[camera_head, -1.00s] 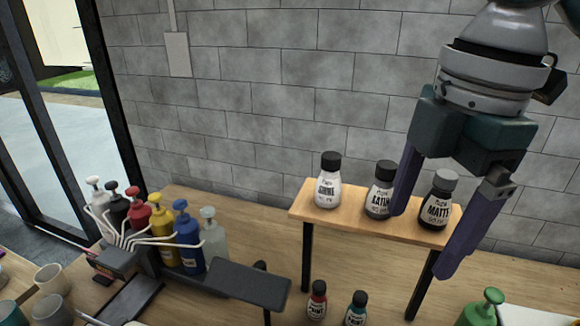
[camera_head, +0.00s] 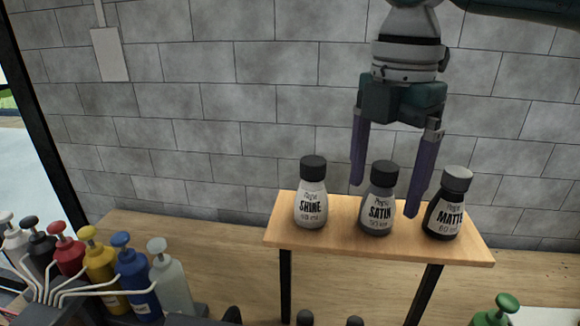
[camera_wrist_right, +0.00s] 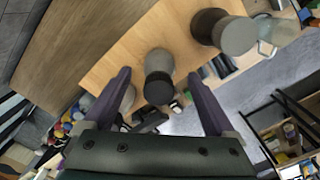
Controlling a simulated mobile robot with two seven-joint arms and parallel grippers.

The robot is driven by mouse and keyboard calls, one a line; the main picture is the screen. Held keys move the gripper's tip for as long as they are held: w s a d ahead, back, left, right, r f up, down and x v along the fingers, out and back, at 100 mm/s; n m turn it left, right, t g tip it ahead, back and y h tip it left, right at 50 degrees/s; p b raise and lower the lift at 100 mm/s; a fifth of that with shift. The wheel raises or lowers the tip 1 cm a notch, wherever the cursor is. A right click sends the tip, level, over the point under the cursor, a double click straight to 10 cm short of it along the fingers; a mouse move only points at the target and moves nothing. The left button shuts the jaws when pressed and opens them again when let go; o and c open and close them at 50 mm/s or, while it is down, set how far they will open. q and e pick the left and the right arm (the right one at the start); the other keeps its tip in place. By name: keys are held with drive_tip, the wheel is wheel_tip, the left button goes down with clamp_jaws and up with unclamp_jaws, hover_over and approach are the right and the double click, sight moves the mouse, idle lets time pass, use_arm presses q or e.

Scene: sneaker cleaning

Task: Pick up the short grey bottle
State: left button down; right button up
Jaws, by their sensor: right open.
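The short grey bottle (camera_head: 378,212), labelled SATIN, has a black cap and stands upright in the middle of a small raised wooden shelf (camera_head: 270,232). My right gripper (camera_head: 384,199) is open and empty, pointing down, with its two purple fingers to either side of this bottle's upper part. In the right wrist view the grey bottle (camera_wrist_right: 158,62) shows between the fingers, cap toward the camera. I cannot tell whether a finger touches it. My left gripper is not in view.
A white SHINE bottle (camera_head: 311,200) stands to the left and a black MATTE bottle (camera_head: 443,215) with a grey cap close to the right finger. Several pump bottles (camera_head: 100,265) stand at lower left. A grey block wall (camera_head: 230,130) rises behind the shelf.

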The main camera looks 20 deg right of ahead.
drive_tip(key=shift+f, duration=1.25)
clamp_jaws()
